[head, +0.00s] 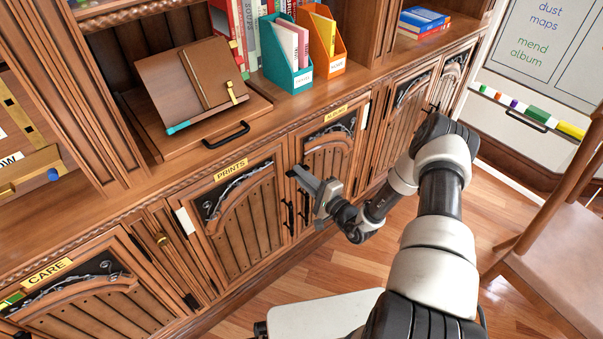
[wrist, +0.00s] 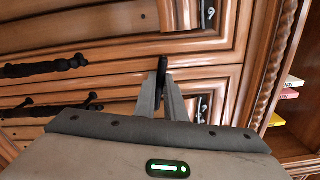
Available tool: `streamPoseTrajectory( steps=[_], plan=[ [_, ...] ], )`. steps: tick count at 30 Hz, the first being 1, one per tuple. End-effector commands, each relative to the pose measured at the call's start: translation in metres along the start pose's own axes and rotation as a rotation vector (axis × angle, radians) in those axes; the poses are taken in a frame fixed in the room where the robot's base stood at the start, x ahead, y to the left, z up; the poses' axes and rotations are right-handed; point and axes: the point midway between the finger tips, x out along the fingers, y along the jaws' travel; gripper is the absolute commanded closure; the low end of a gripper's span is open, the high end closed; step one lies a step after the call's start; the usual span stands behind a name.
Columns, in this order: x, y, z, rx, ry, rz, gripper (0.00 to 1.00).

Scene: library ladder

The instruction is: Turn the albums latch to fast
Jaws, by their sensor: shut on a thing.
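The albums door (head: 328,158) is a closed wooden cabinet door right of the prints door, under a small yellow label (head: 336,113). My gripper (head: 304,177) is at the left edge of this door. In the wrist view, my gripper (wrist: 162,88) is shut on the albums latch (wrist: 162,72), a slim black piece that stands up between the fingertips. My fingers hide its lower part. In the head view the gripper covers most of the latch, so its exact setting cannot be told.
Black door handles (head: 289,216) sit close by the gripper, and also show in the wrist view (wrist: 45,66). A book stand (head: 190,85) and book boxes (head: 288,55) stand on the counter above. A chair (head: 550,240) is at the right.

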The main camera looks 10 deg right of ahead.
Motion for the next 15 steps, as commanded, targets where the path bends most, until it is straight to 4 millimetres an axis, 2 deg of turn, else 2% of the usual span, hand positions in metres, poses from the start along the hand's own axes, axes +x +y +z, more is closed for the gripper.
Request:
streamPoseTrajectory(
  steps=[6, 15],
  plan=[
    [-0.0002, 0.0044, -0.0007, -0.139, 0.001, 0.001, 1.0],
    [-0.0003, 0.0069, -0.0015, -0.238, 0.001, 0.001, 1.0]
  ],
)
